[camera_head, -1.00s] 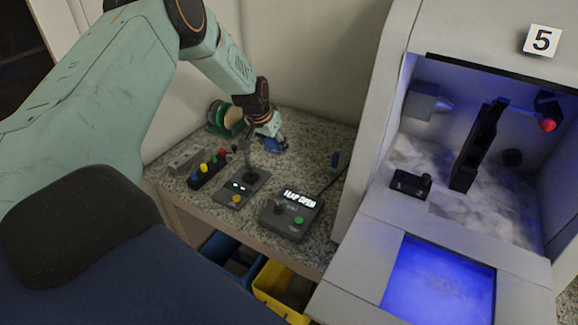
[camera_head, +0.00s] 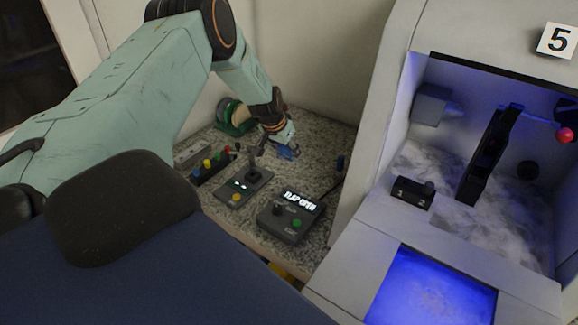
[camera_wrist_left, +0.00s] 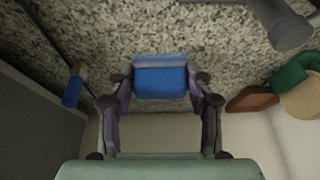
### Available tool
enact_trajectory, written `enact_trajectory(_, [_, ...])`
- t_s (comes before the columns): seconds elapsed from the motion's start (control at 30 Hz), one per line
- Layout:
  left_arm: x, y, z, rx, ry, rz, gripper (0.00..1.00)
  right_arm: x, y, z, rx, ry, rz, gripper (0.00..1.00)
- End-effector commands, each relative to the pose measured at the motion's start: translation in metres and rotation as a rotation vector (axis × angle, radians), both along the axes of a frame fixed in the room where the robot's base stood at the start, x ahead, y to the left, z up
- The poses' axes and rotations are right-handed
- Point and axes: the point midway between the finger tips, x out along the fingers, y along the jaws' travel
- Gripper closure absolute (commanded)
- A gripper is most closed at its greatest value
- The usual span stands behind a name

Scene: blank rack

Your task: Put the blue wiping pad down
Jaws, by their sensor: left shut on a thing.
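The blue wiping pad (camera_head: 288,152) is at my left gripper (camera_head: 283,143), over the back of the speckled counter (camera_head: 318,131). In the left wrist view the pad (camera_wrist_left: 160,78) sits between the two fingers of my left gripper (camera_wrist_left: 160,92), which are shut on it. The counter's speckled surface (camera_wrist_left: 120,30) lies right behind the pad there. I cannot tell whether the pad touches the counter. My right gripper is not in view.
A joystick box (camera_head: 245,187), a row of coloured knobs (camera_head: 208,168) and a box with a lit display (camera_head: 290,216) stand in front. A green-based roll holder (camera_head: 235,118) is left of the gripper. The blue-lit cabinet (camera_head: 375,178) bounds the right.

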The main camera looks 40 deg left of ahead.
Motion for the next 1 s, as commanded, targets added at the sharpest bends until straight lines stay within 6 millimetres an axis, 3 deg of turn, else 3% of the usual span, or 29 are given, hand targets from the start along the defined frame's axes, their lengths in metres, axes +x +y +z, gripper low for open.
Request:
enact_trajectory(0.4, [0.002,-0.001,-0.050,0.000,0.000,0.000,0.78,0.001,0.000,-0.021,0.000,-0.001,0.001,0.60])
enact_trajectory(1.0, [0.004,-0.002,-0.059,-0.001,0.001,0.000,0.78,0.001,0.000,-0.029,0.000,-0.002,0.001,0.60])
